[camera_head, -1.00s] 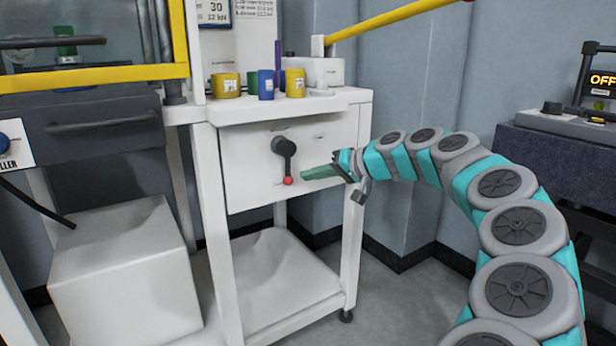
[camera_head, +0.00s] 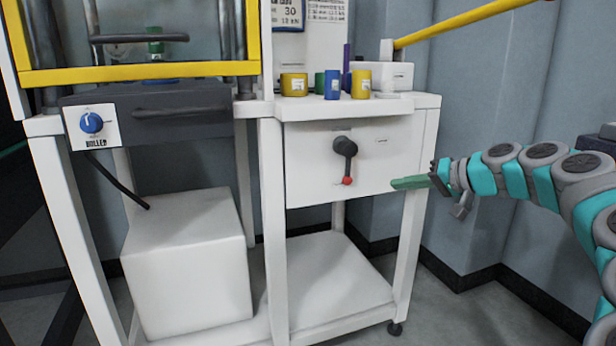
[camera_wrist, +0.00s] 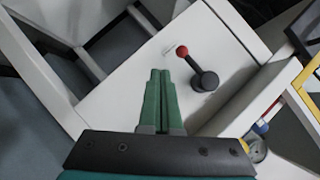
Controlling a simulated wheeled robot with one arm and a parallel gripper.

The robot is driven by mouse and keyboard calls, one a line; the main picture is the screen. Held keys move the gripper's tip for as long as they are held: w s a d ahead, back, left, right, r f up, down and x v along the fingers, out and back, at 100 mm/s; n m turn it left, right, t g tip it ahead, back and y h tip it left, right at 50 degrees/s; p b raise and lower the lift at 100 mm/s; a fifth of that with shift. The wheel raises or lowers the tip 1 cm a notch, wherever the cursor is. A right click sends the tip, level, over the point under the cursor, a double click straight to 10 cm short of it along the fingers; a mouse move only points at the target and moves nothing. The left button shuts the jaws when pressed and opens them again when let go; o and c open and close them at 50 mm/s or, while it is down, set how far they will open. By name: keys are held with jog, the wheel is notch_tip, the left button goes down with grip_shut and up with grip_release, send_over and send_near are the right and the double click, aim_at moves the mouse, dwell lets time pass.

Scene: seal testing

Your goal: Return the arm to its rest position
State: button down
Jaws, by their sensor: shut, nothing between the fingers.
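My gripper (camera_head: 408,183) is shut and empty, with its green fingers side by side. In the head view it is at the right side of the white cabinet's front panel (camera_head: 305,170), and my arm reaches in from the right. In the wrist view the closed fingers (camera_wrist: 160,98) point toward the panel. A black lever (camera_head: 345,160) with a red knob is mounted on that panel, its knob hanging down. It also shows in the wrist view (camera_wrist: 204,80), to the right of the fingers and apart from them.
Yellow, blue and green cups (camera_head: 361,84) stand on the white cabinet's top. A yellow bar (camera_head: 465,22) slants up to the right above my arm. A white box (camera_head: 190,265) and a machine with a blue knob (camera_head: 92,123) stand left. Grey floor (camera_head: 450,305) is clear at lower right.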

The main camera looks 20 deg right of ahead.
jog(key=s+a+r+n+g+y+p, duration=0.1)
jog(key=s+a+n+g, duration=0.1)
jog(key=a, duration=0.7)
jog(key=s+a+r+n+g+p, duration=0.1)
jog(key=s+a+n+g+p, duration=0.15)
jog(key=a, duration=0.55)
jog(key=s+a+f+n+g+h+p, duration=0.15)
jog(key=s+a+f+g, duration=0.3)
jog(key=s+a, duration=0.75)
jog(key=s+d+f+g+h+p, duration=0.1)
jog(key=s+f+h, duration=0.1)
jog(key=s, duration=0.5)
jog(key=s+d+f+m+g+h+p, duration=0.1)
jog(key=s+d+f+g+h+p, duration=0.1)
jog(key=s+f, duration=0.3)
jog(key=s+d+f+g+h+p, duration=0.1)
jog(key=s+f, duration=0.3)
jog(key=s, duration=0.6)
jog(key=shift+s+d+f+m+h+p, duration=0.15)
jog(key=shift+s+d+m+h+p, duration=0.2)
jog(key=shift+h, duration=0.4)
jog(key=c, duration=1.6)
grip_release()
jog(key=shift+a, duration=0.1)
